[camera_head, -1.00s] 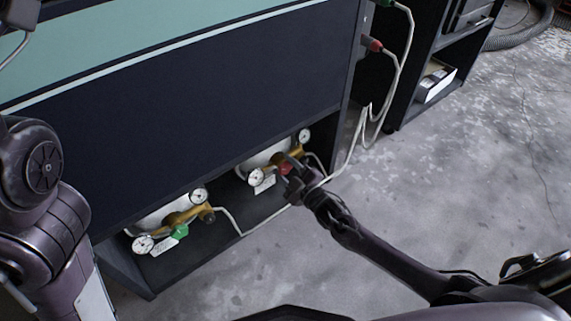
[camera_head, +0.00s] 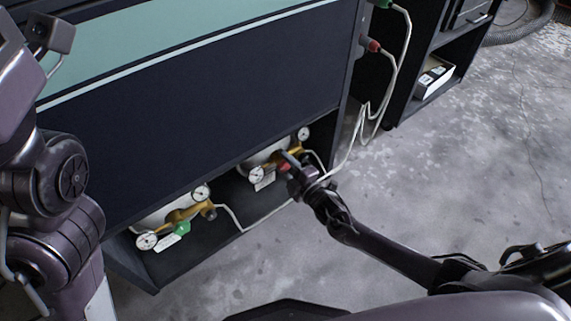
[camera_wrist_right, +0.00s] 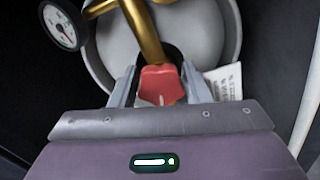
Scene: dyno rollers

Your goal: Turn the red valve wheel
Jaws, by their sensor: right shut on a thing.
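The red valve wheel (camera_head: 285,167) sits on a brass regulator (camera_head: 296,152) in the low opening of the dark cabinet. In the right wrist view the red wheel (camera_wrist_right: 160,84) lies between the two fingers of my right gripper (camera_wrist_right: 160,90), below the brass stem (camera_wrist_right: 146,35). My right gripper (camera_head: 291,168) is shut on the red wheel and hides part of it in the head view. My left arm stands at the left edge of the head view. The tips of its gripper are not clearly shown.
A second brass regulator with a green wheel (camera_head: 182,228) stands to the left in the same opening. Round gauges (camera_head: 147,241) flank the regulators. White hoses (camera_head: 362,130) run up the cabinet's right side. The concrete floor (camera_head: 460,180) on the right is clear.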

